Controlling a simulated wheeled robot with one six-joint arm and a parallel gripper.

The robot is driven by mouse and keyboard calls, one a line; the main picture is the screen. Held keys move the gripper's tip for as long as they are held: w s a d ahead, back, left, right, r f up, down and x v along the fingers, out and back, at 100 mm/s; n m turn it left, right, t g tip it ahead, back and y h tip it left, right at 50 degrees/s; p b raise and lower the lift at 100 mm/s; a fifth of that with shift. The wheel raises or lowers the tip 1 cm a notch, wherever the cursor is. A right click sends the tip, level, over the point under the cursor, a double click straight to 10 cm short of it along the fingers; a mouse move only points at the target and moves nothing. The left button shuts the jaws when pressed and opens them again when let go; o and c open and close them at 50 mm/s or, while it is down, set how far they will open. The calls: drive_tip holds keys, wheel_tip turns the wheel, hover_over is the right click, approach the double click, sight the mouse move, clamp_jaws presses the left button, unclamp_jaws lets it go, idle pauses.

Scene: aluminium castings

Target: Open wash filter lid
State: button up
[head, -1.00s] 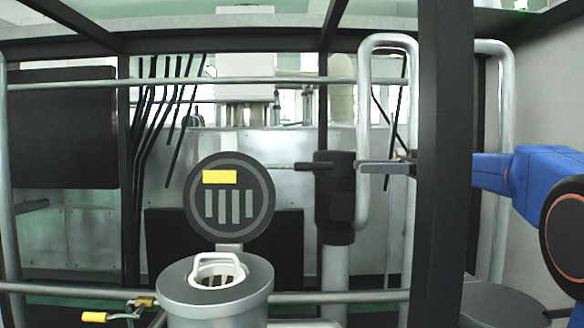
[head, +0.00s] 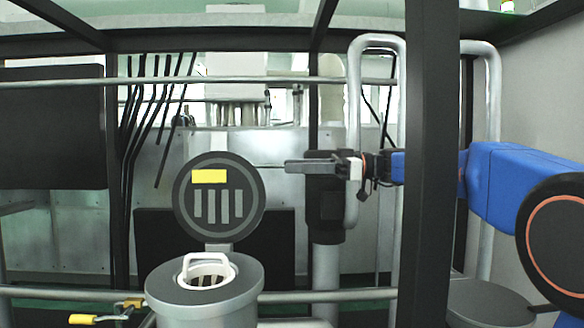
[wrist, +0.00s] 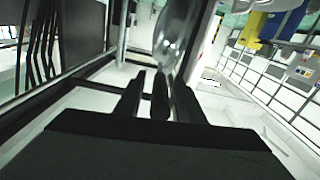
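The wash filter lid (head: 218,197) is a round dark disc with a yellow label and grey bars. In the head view it stands upright on its hinge behind the grey filter housing (head: 205,310). The housing's mouth is uncovered, and a white handle (head: 205,262) shows in it. My gripper (head: 290,167) is to the right of the lid, pointing left, with a gap in the picture between its tips and the lid's edge. In the wrist view, the dark fingers (wrist: 157,95) show no object clearly held, and their opening is unclear.
A dark upright post (head: 425,170) stands in front of my arm. A bent steel pipe (head: 352,110) and a dark vertical fitting (head: 325,205) are close behind my gripper. A horizontal rail (head: 60,292) runs behind the housing. A yellow-handled valve (head: 82,319) is at lower left.

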drive_tip(key=shift+a, duration=0.75)
clamp_jaws()
drive_tip(key=s, duration=0.3)
drive_tip(key=shift+s+r, duration=0.25)
drive_tip(key=shift+s, duration=0.05)
unclamp_jaws()
drive_tip(key=shift+d, duration=0.1)
